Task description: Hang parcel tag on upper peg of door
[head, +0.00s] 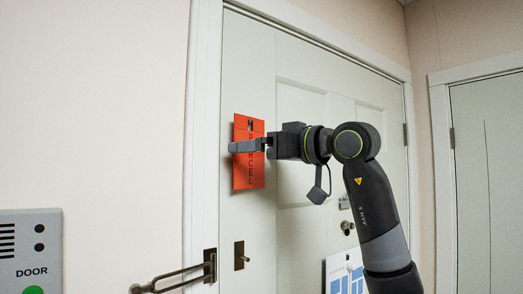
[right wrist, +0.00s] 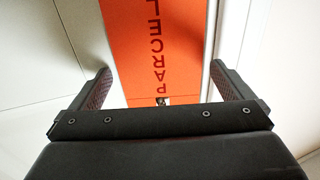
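The orange parcel tag (head: 250,172) hangs upright and flat near the door face in the head view, with dark "PARCEL" lettering down it. A small dark mark, peg or slot, shows near its top; I cannot tell which. My right gripper (head: 247,146) is across the upper part of the tag and hides some of it. In the right wrist view the tag (right wrist: 165,45) lies between the two spread fingers of the right gripper (right wrist: 163,85), with a gap beside the left finger. The right gripper is open. My left gripper is not in view.
The pale panelled door (head: 300,235) stands in a white frame (head: 203,130). A metal door guard (head: 175,280) sticks out at lower left, beside a small brass plate (head: 239,255). A door panel (head: 30,250) is at far left.

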